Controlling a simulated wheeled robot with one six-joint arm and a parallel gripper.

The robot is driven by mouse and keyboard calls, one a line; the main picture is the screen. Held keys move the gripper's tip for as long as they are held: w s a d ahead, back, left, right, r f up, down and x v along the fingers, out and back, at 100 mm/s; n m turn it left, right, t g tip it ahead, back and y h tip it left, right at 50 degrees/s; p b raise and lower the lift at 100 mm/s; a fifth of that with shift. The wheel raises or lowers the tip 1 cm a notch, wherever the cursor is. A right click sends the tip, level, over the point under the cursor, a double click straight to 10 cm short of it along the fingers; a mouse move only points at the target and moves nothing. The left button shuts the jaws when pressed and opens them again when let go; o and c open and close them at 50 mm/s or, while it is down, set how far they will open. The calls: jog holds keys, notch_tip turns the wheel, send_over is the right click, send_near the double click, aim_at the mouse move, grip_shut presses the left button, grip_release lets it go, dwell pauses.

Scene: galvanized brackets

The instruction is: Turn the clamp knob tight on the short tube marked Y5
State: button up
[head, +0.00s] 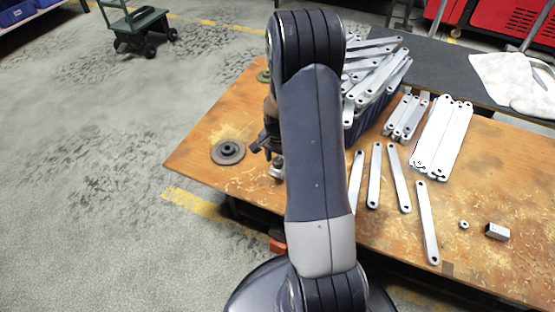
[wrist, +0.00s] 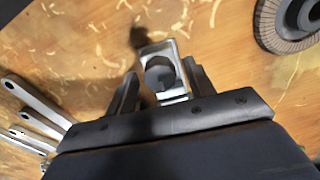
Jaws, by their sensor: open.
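A short silver metal piece (wrist: 168,47) with a dark round part (wrist: 160,73) on its face stands between the fingers of my gripper (wrist: 160,70) in the wrist view. I cannot tell if the dark part is the clamp knob or an opening, and no Y5 mark is readable. The fingers are open, one on either side of the piece, with a gap showing. In the head view my gripper (head: 265,143) is partly hidden behind my arm, above the left part of the bench. A small metal piece (head: 277,169) shows just below it.
A grinding disc (head: 228,151) lies left of my gripper. Several flat brackets (head: 374,175) lie on the wooden bench (head: 330,240) at right, beside a full dark blue bin (head: 372,112). A small nut (head: 464,224) and a square metal block (head: 497,231) lie at far right.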

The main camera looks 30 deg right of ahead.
jog(key=n, duration=0.7)
jog(key=shift+c, duration=0.3)
jog(key=c, duration=0.8)
jog(key=shift+c, duration=0.2)
